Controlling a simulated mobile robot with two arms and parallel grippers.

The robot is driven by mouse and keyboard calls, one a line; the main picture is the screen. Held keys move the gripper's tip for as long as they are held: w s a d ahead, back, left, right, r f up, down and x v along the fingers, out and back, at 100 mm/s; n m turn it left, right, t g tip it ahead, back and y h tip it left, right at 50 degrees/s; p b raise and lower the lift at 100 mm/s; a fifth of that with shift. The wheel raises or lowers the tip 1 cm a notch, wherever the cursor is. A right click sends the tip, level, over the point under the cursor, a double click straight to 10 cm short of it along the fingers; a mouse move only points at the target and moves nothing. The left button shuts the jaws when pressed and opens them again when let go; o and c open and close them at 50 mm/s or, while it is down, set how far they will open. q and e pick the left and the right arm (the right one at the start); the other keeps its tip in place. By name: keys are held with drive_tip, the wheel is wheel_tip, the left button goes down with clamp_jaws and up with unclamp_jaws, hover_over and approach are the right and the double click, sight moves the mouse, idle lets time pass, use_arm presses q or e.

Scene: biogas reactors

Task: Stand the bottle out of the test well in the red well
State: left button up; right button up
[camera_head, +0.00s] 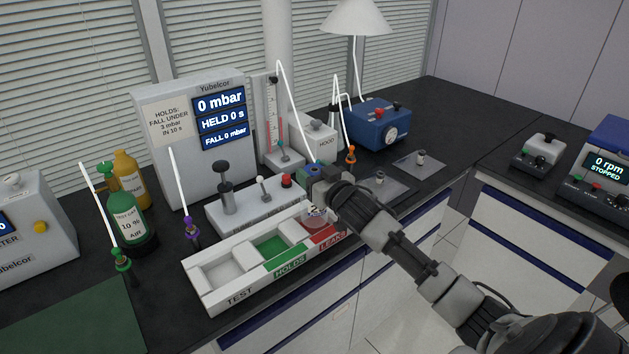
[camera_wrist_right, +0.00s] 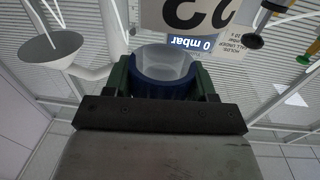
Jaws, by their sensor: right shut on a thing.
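The tray (camera_head: 222,297) in the head view has a white TEST well (camera_head: 222,268), a green HOLDS well (camera_head: 270,246) and a red LEAKS well (camera_head: 326,236). The TEST and green wells look empty. My right gripper (camera_head: 313,173) is shut on the bottle, above the red well end. The bottle's clear body with a blue band (camera_wrist_right: 165,70) shows between the green finger pads in the right wrist view. A clear part of it (camera_head: 315,212) shows over the red well in the head view; I cannot tell whether it touches the well floor. My left gripper is not in view.
A grey press unit (camera_head: 255,207) with a plunger and levers stands behind the tray. Purple (camera_head: 192,228), green (camera_head: 121,259) and orange (camera_head: 351,156) tube fittings stand nearby. A green mat (camera_head: 65,322) lies front left.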

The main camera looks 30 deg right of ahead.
drive_tip(key=shift+f, duration=1.2)
drive_tip(key=o, duration=1.3)
drive_tip(key=shift+f, duration=0.15)
drive_tip(key=shift+s, duration=0.1)
drive_tip(key=s+b, duration=0.1)
drive_tip(key=s, duration=1.1)
